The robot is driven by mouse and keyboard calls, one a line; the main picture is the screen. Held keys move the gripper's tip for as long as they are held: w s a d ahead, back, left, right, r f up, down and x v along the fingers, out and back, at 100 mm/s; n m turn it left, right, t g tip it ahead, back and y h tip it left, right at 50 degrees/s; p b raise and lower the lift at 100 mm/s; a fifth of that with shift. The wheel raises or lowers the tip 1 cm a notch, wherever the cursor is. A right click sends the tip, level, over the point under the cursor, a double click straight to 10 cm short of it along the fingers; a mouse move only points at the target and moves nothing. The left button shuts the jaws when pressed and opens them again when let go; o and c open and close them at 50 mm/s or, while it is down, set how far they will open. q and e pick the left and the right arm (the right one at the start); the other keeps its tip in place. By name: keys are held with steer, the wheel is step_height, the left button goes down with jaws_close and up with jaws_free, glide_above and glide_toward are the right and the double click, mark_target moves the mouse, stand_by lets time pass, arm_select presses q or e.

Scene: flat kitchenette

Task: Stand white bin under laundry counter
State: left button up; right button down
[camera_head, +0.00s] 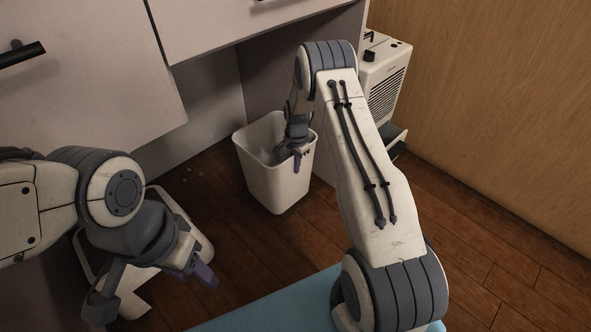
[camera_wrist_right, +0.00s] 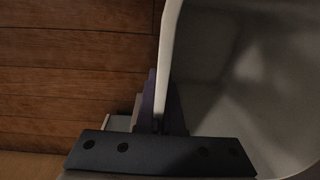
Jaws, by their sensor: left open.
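The white bin (camera_head: 272,180) is upright and open-topped at the mouth of the recess below the pale counter fronts (camera_head: 230,22). I cannot tell whether its base touches the floor. My right gripper (camera_head: 297,158) is at the bin's right rim. In the right wrist view the bin's wall (camera_wrist_right: 169,50) runs between the two purple fingers (camera_wrist_right: 160,108), one outside and one inside, and they look closed on it. My left gripper (camera_head: 152,288) is open and empty at the lower left, apart from the bin.
A white vented appliance (camera_head: 388,75) stands behind my right arm, near the wooden wall (camera_head: 490,100). A side panel (camera_head: 255,85) bounds the recess behind the bin. The wooden floor (camera_head: 490,260) is clear at the right. A blue surface (camera_head: 270,310) shows at the bottom.

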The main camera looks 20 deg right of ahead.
steer(key=shift+w+r, duration=0.1)
steer(key=c, duration=1.1)
jaws_free()
steer(key=shift+f, duration=0.2)
steer(key=shift+o, duration=0.2)
steer(key=shift+r, duration=0.1)
step_height(320, 180, up, 12)
steer(key=p, duration=0.7)
steer(key=shift+s, duration=0.35)
steer(key=shift+d, duration=0.1)
